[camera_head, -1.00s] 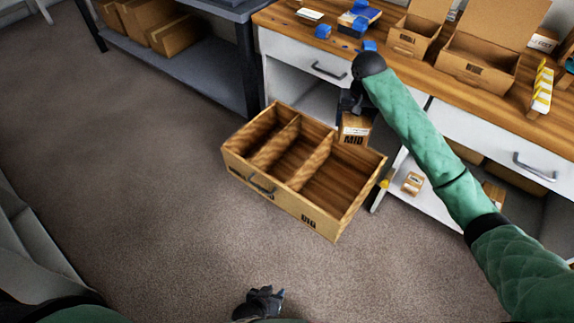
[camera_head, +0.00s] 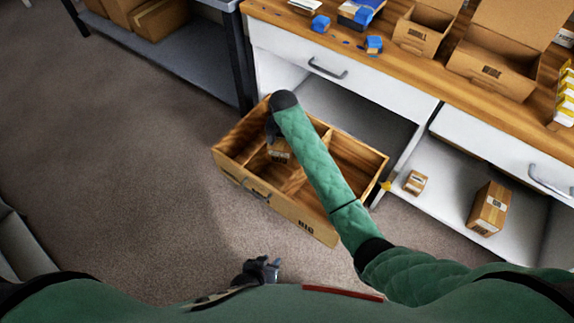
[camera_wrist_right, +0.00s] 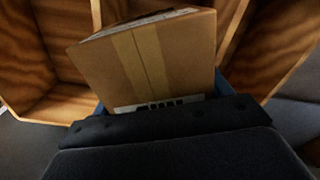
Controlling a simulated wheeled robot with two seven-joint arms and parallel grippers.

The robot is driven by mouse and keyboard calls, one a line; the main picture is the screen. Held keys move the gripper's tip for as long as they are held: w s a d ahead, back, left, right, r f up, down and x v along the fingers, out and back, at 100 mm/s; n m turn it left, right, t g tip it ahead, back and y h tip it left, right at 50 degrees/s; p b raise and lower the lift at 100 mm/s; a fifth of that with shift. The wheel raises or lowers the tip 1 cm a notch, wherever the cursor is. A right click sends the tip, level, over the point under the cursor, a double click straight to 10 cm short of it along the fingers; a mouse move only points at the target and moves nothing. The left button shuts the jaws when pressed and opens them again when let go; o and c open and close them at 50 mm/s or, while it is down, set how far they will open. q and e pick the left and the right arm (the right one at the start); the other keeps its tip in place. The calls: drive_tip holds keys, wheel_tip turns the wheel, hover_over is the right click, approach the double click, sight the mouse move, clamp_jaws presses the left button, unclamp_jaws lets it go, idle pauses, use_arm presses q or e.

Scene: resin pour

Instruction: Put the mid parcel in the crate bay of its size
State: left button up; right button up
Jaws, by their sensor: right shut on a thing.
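The mid parcel (camera_head: 280,153) is a small brown box with tape and a printed label. My right gripper (camera_head: 272,130) is shut on it, mostly hidden behind my green sleeve in the head view. The parcel fills the middle of the right wrist view (camera_wrist_right: 150,60), with wooden crate walls or dividers on both sides. It is over or inside the left-to-middle part of the wooden crate (camera_head: 290,213); I cannot tell whether it touches the floor of a bay. The largest bay is at the right. My left gripper (camera_head: 262,268) is low, near my body, apart from the crate; its jaw opening is unclear.
A workbench (camera_head: 390,60) with open cartons and blue items stands behind the crate. On its lower shelf are a small parcel (camera_head: 415,182) and a larger parcel (camera_head: 488,208). A grey shelf unit (camera_head: 190,60) is at upper left. Carpet at left is clear.

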wheel_tip(320, 180, down, 12)
drive_tip(key=shift+f+b, duration=0.25)
drive_tip(key=shift+b, duration=0.6)
drive_tip(key=shift+f+b, duration=0.35)
drive_tip(key=shift+f, duration=1.95)
drive_tip(key=shift+f, duration=0.15)
drive_tip(key=o, duration=1.3)
wheel_tip(320, 180, up, 12)
drive_tip(key=shift+r+p, duration=0.1)
drive_tip(key=shift+p, duration=0.85)
